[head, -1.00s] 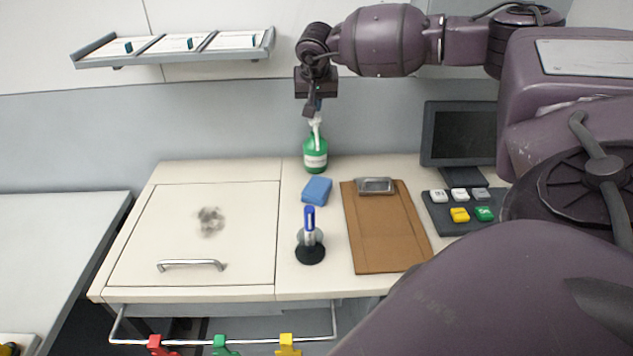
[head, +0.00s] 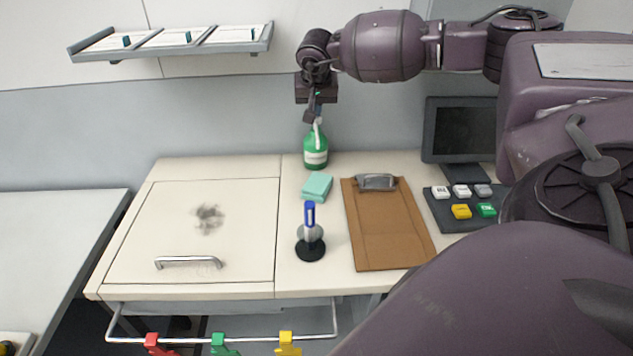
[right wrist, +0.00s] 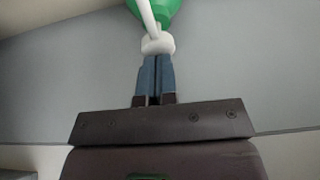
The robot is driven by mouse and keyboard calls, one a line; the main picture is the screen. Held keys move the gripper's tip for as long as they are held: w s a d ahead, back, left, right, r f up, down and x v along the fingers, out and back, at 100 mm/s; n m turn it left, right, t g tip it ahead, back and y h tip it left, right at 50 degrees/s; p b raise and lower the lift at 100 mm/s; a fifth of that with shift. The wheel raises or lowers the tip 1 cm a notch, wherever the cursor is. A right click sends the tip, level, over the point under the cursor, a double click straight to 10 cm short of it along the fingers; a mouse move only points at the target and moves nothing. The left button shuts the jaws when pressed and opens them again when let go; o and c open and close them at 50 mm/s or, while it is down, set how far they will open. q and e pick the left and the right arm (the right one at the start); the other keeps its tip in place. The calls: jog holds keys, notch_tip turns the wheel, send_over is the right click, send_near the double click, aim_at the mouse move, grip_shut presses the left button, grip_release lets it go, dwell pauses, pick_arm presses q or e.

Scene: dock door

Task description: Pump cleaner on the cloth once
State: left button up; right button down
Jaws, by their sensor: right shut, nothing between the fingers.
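The green cleaner bottle (head: 316,153) with a white pump head stands upright at the back of the counter. The folded cloth (head: 316,187), now pale teal, lies on the counter in front of the bottle. My right gripper (head: 313,116) is shut and empty, pointing down at the pump head from above. In the right wrist view its closed fingers (right wrist: 155,75) meet the white pump head (right wrist: 158,44), with part of the green bottle (right wrist: 176,10) beyond. Whether they press on it or only sit at it I cannot tell. My left gripper is not in view.
A pen in a round black stand (head: 310,247) is in front of the cloth. A brown clipboard (head: 390,225) lies to the right, with a monitor (head: 460,135) and button panel (head: 463,206) beyond. A smudged hatch panel (head: 245,230) with a handle is at left.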

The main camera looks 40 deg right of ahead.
jog(key=shift+f, duration=0.4)
jog(key=shift+r+p, duration=0.95)
jog(key=shift+r, duration=0.6)
jog(key=shift+r, duration=0.1)
jog(key=shift+r+p, duration=0.6)
jog(key=shift+r, duration=0.25)
notch_tip(320, 180, up, 4)
jog(key=p, duration=0.2)
jog(key=shift+p, duration=0.4)
